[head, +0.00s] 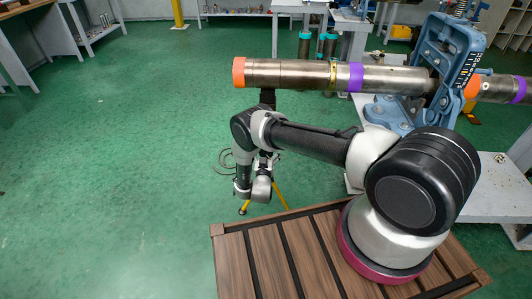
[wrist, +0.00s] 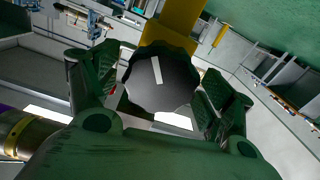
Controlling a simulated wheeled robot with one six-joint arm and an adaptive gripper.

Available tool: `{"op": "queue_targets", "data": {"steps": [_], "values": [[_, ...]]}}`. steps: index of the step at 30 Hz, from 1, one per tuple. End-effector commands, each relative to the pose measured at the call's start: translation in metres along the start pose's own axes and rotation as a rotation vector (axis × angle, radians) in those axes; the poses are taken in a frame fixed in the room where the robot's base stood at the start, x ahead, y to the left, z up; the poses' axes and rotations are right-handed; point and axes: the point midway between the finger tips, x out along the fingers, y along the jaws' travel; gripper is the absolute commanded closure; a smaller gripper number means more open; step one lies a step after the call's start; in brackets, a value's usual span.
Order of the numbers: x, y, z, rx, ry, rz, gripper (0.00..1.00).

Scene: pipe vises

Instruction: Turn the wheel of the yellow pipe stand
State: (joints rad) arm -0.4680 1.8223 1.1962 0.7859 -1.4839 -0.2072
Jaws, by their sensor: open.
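The wheel (wrist: 162,82) is a dark, scalloped knob with a white stripe on its face, seen in the wrist view. The yellow stand (wrist: 182,18) shows behind and above it. My gripper (wrist: 160,72) is open, with one dark green finger on each side of the wheel. I cannot tell whether the fingers touch it. In the head view, yellow legs of the stand (head: 282,196) show below my arm; the wheel is hidden there. My gripper is not clearly visible in the head view.
A long metal pipe (head: 300,75) with orange and purple bands runs above my arm, clamped at right by a blue vise (head: 440,60). Green floor (head: 120,180) is clear at left. Workbenches stand at the back.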

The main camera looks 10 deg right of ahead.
Motion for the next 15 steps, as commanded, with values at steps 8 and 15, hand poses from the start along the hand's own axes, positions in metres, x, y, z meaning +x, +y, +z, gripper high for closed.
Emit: {"op": "queue_targets", "data": {"steps": [8, 15], "values": [[-0.0004, -0.0001, 0.0000, 0.000, 0.000, 0.000, 0.59], [-0.0004, 0.0000, 0.0001, 0.006, 0.000, 0.000, 0.65]]}}
